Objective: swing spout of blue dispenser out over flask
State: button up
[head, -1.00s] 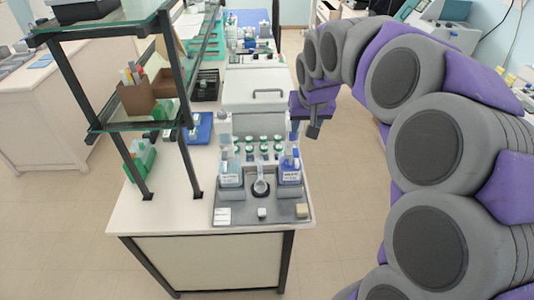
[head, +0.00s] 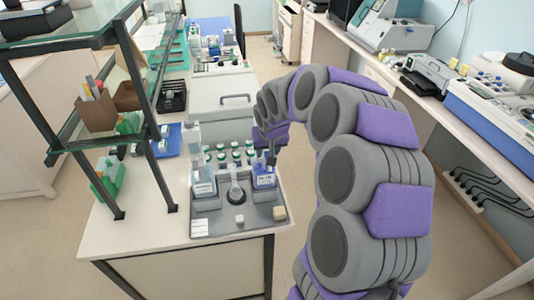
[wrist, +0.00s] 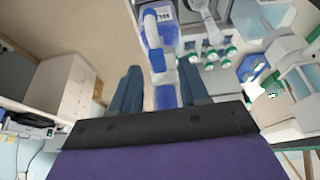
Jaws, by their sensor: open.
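The blue dispenser (head: 264,179) stands at the right of a grey tray (head: 262,217), with a white label on its front. In the wrist view the dispenser (wrist: 165,98) shows beyond and between my open fingers, with a pale blue-white curved piece, likely its spout, over it (wrist: 152,40). The flask (head: 236,192) stands in the tray's middle, left of the blue dispenser. My gripper (head: 271,158) is just above the blue dispenser's top in the head view. Its two fingers (wrist: 161,90) are spread in the wrist view; I see no grip on anything.
A second, paler dispenser (head: 203,182) stands at the tray's left. Several green-capped bottles (head: 222,157) stand behind the flask. A glass shelf (head: 105,138) rises on the left. Open floor lies right of the bench.

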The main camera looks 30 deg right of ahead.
jog(key=shift+x, duration=1.05)
jog(key=shift+d, duration=0.15)
jog(key=shift+c, duration=0.4)
grip_shut()
